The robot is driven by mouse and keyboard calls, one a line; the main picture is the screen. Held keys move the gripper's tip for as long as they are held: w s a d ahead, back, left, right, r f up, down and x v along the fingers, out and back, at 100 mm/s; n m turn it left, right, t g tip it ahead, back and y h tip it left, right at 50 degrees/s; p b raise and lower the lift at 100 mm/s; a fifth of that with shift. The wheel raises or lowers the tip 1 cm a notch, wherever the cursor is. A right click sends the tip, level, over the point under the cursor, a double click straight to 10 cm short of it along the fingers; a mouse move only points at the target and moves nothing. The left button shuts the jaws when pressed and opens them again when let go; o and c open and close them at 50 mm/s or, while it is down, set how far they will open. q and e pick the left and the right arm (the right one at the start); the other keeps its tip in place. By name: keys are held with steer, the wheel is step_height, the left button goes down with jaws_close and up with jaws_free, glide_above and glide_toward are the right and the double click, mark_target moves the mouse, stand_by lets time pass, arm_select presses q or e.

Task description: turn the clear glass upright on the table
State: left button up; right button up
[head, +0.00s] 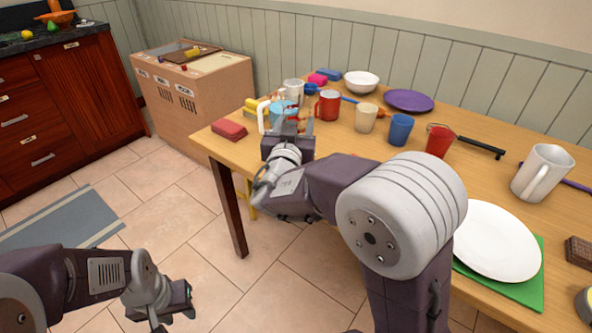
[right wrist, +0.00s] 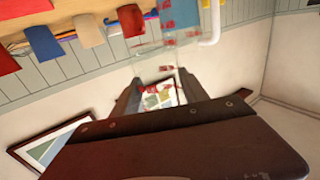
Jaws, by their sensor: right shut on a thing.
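The clear glass (right wrist: 165,60) has small red marks and sits between the fingers of my right gripper (right wrist: 160,95) in the right wrist view. My right gripper (head: 290,132) is shut on it at the left end of the wooden table (head: 335,140). In the head view the glass (head: 304,116) is faint and partly hidden among the mugs behind it. I cannot tell which way its mouth faces or whether it touches the table. My left gripper (head: 182,296) is low over the floor, away from the table, and its fingers are unclear.
Close by are a red block (head: 229,130), a red mug (head: 328,105) and a white mug (head: 293,88). A beige cup (head: 366,118), blue cup (head: 400,130) and red cup (head: 440,141) stand to the right. A white pitcher (head: 542,172) and white plate (head: 495,240) are farther right.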

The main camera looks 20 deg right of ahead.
steer(key=shift+r, duration=0.1)
step_height(320, 180, down, 2)
steer(key=b, duration=0.5)
steer(key=shift+f, duration=0.25)
steer(key=shift+r+b, duration=0.1)
steer(key=shift+b, duration=0.3)
steer(key=shift+r, duration=0.25)
steer(key=shift+f+b, duration=0.2)
steer(key=shift+b, duration=0.1)
step_height(320, 180, down, 7)
steer(key=b, duration=1.3)
steer(key=shift+f, duration=0.15)
steer(key=o, duration=1.3)
